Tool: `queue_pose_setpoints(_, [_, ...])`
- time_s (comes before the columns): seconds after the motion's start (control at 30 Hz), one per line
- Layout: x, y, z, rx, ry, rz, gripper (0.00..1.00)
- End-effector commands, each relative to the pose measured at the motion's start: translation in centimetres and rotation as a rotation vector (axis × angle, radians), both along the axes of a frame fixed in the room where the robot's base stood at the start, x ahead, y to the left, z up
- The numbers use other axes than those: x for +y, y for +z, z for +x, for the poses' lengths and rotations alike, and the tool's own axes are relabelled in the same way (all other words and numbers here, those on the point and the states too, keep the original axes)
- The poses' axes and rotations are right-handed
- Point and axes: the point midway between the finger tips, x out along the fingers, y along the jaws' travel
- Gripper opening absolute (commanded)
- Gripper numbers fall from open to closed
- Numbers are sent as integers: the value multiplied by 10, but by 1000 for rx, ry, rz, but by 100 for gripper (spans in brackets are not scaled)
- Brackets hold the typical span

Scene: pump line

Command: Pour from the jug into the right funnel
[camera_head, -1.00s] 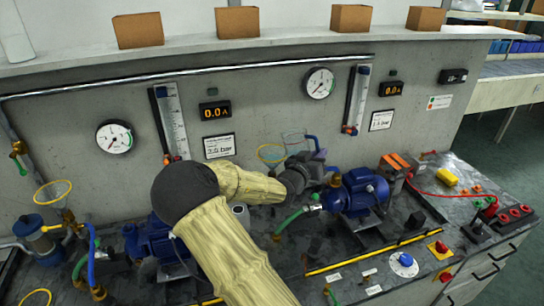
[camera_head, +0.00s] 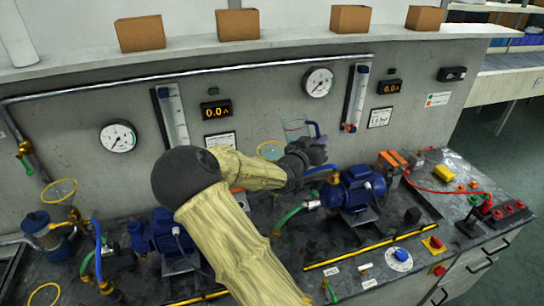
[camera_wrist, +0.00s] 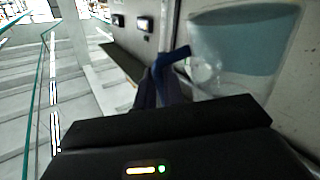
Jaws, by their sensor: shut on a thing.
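The jug (camera_head: 295,131) is clear with a blue handle, in front of the back wall in the head view. In the wrist view the jug (camera_wrist: 245,48) fills the upper right, with bluish liquid inside. My gripper (camera_head: 317,150) is shut on the blue handle (camera_wrist: 172,66); its fingers are mostly hidden. The jug looks about upright, up in the air. The right funnel (camera_head: 261,149), with a yellow rim, is just left of and below the jug; my arm hides its lower part. The left funnel (camera_head: 58,180) has a yellow rim too.
A blue pump (camera_head: 352,190) stands below and right of my gripper, another blue pump (camera_head: 155,235) left of my arm. Gauges, tubes and displays are on the wall close behind the jug. Another yellow ring (camera_head: 42,287) shows at the lower left.

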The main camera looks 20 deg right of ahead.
Motion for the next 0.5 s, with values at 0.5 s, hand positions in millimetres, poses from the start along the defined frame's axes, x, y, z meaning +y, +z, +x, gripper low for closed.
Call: queue_pose_setpoints(0.5, [-1,-3,0,-167,-1,131,0])
